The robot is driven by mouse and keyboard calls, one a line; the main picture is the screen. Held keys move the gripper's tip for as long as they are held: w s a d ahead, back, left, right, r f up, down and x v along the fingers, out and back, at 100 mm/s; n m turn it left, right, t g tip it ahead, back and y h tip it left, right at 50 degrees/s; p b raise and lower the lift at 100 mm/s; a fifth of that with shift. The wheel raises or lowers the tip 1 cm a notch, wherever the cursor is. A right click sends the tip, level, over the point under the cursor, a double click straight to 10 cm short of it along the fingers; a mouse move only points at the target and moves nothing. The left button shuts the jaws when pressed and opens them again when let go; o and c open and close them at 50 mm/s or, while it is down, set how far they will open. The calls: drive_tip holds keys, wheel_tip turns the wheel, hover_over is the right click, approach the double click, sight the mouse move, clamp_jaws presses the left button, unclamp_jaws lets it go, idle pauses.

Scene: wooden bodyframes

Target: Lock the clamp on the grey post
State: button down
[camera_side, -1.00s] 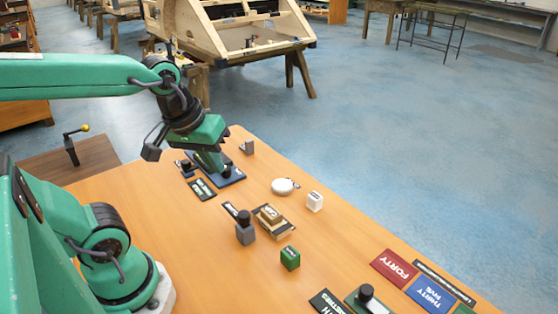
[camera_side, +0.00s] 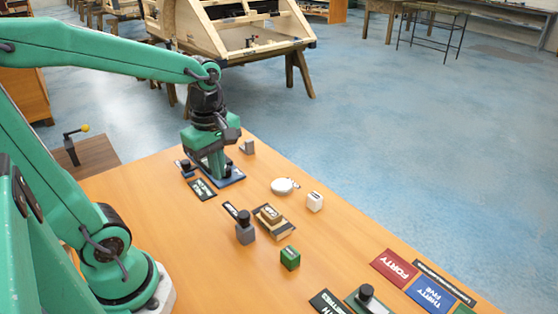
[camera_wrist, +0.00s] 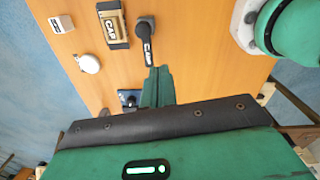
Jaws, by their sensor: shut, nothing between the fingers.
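A grey post (camera_side: 246,235) with a black knob on top stands upright near the middle of the bench. It also shows at the top of the wrist view (camera_wrist: 145,24). I cannot tell whether a clamp on it is locked. My gripper (camera_side: 217,173) is shut and empty, pointing down over a blue plate (camera_side: 236,176) at the bench's far left corner, away from the grey post. Its green fingers show closed together in the wrist view (camera_wrist: 158,76). A black knob (camera_side: 186,165) sits beside the fingers on the left.
A dark labelled card lies by the post (camera_wrist: 149,52). A wooden block (camera_side: 269,215), green block (camera_side: 290,258), white block (camera_side: 315,202) and white disc (camera_side: 283,186) stand nearby. Coloured plates (camera_side: 394,268) lie at the right. Bare bench lies between the green block and those plates.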

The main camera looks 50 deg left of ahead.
sight(235, 210)
drive_tip(key=w+a+f+n+g+h, duration=0.1)
drive_tip(key=a+f+n+g, duration=0.2)
drive_tip(key=n, duration=1.3)
wheel_tip(235, 210, down, 2)
drive_tip(key=shift+w+f+g, duration=0.1)
drive_tip(key=shift+w+g, duration=0.05)
drive_tip(key=shift+g, duration=0.35)
drive_tip(key=x, duration=0.9)
drive_tip(key=shift+s+a+f, duration=0.2)
drive_tip(key=shift+a, duration=0.25)
drive_tip(key=shift+f, duration=0.35)
drive_tip(key=shift+w+r, duration=0.1)
drive_tip(key=shift+w, duration=1.85)
